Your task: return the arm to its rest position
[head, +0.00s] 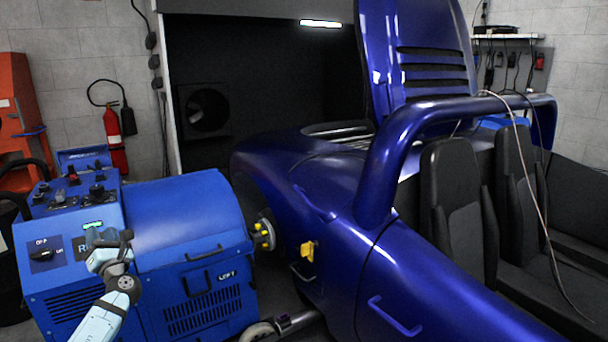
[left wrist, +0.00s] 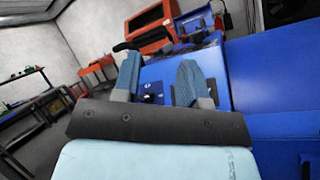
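My left arm, pale blue with grey joints, comes up from the lower left in the head view. Its left gripper (head: 107,240) is in front of the control face of the blue dynamometer unit (head: 190,220). In the left wrist view the two grey-blue fingers (left wrist: 158,85) stand apart with nothing held between them. The blue unit's face and a dark rotary switch (left wrist: 150,98) show beyond the gap. The same switch (head: 42,254), marked OFF and ON, is left of the gripper in the head view. I cannot tell if the gripper touches the face. My right gripper is out of view.
A blue open car (head: 330,210) with a roll bar and black seats (head: 455,195) fills the right. A yellow-bolted hub (head: 264,234) sits between unit and car. A fire extinguisher (head: 114,140) and an orange cabinet (head: 18,115) stand behind at left.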

